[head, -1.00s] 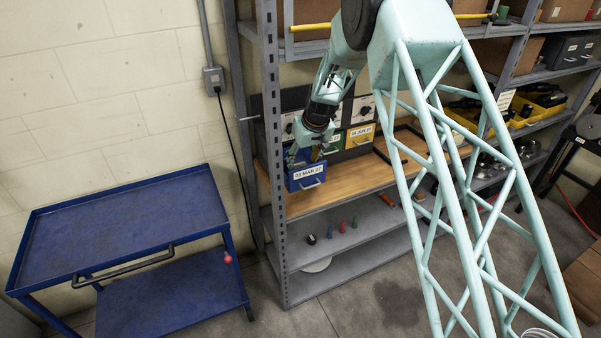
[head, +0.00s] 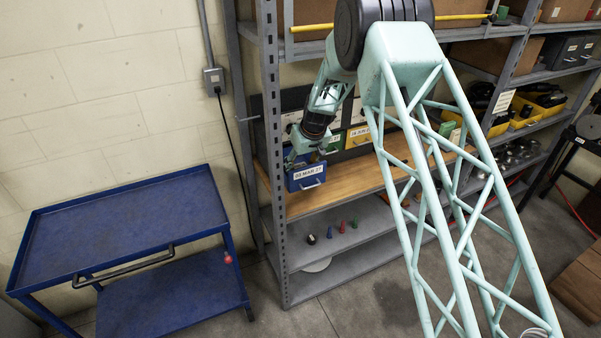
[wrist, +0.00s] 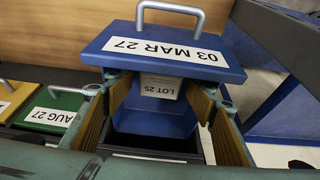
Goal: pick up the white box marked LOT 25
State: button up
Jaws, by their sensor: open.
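The white box marked LOT 25 (wrist: 161,86) sits inside a pulled-out blue drawer, close behind its front, in the wrist view. The blue drawer (wrist: 120,44) has a grey handle and a label reading 03 MAR 27; it also shows in the head view (head: 293,184). My gripper (wrist: 160,92) is open, with one tan-padded finger on each side of the box. I cannot tell whether either pad touches it. In the head view, my gripper (head: 303,158) is over the drawer, and the box is hidden there.
A green drawer (wrist: 67,101) and a yellow drawer (wrist: 12,95) are beside the blue one. The wooden shelf board (head: 345,184) lies in front of the drawers. A grey shelf upright (head: 274,190) stands close left. A blue cart (head: 120,225) with a bare top is farther left.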

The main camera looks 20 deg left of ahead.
aim_at(300, 166)
jog(key=shift+w+a+f, duration=0.15)
jog(key=shift+f, duration=0.3)
dwell(0.3)
jog(key=c, duration=1.1)
jog(key=shift+r, duration=0.1)
jog(key=shift+r, duration=4.95)
